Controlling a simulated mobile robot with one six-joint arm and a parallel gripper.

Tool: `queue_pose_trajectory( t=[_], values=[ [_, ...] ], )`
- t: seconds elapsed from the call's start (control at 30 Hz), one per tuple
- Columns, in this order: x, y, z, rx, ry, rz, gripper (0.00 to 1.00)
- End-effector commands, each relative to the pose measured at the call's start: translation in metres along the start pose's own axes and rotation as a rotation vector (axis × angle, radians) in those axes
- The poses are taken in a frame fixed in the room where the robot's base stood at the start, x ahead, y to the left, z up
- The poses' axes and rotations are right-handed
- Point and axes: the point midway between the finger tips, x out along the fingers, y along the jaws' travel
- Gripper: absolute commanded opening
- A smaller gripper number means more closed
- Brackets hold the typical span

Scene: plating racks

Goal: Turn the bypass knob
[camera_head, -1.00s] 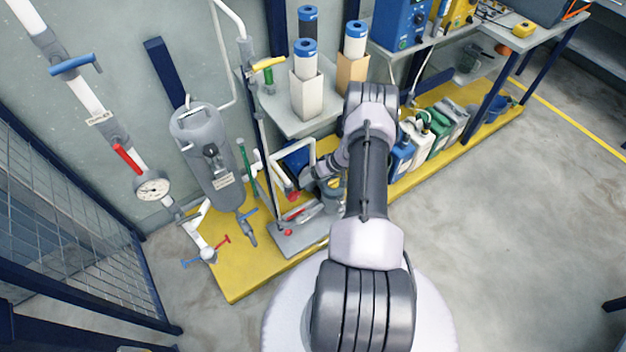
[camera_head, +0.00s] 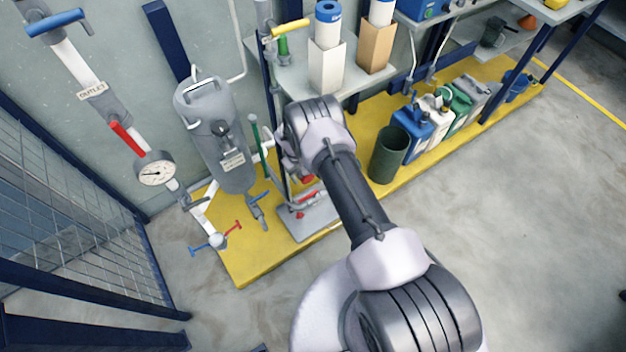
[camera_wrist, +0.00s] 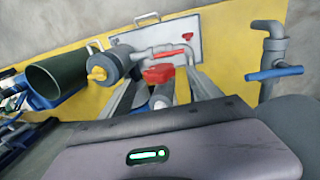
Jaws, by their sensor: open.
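In the wrist view, a red knob (camera_wrist: 159,73) sits low in front of my gripper (camera_wrist: 164,82), with one grey finger on each side. The fingers are apart; whether they touch the knob I cannot tell. A smaller red knob (camera_wrist: 187,36) and a red-handled bar (camera_wrist: 171,53) lie beyond, at a light plate (camera_wrist: 150,38). No label is readable, so I cannot tell which part is the bypass knob. In the head view, my arm hides the gripper, and small red parts (camera_head: 303,214) show on a grey base plate (camera_head: 325,221).
A grey cylinder with a yellow cap (camera_wrist: 97,73) is close left of the fingers. A pipe with a blue handle (camera_wrist: 274,73) stands right. In the head view, a grey tank (camera_head: 215,135), a gauge (camera_head: 156,169) and a dark green bin (camera_head: 389,153) flank the arm. The right floor is clear.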

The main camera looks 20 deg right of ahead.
Motion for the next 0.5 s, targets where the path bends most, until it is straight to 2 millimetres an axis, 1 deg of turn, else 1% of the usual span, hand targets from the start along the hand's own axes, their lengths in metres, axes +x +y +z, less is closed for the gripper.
queue_pose_trajectory(
  t=[0.03, 0.1, 0.2, 0.3, 0.5],
  values=[
    [0.019, -0.001, 0.0, 0.001, 0.0, 0.0, 0.73],
    [0.033, -0.001, 0.0, 0.002, 0.0, 0.0, 0.73],
    [0.047, -0.001, 0.0, 0.002, 0.0, -0.001, 0.73],
    [0.053, 0.0, 0.0, 0.002, -0.001, -0.001, 0.73],
    [0.053, 0.001, 0.0, 0.002, 0.0, -0.001, 0.73]
  ],
)
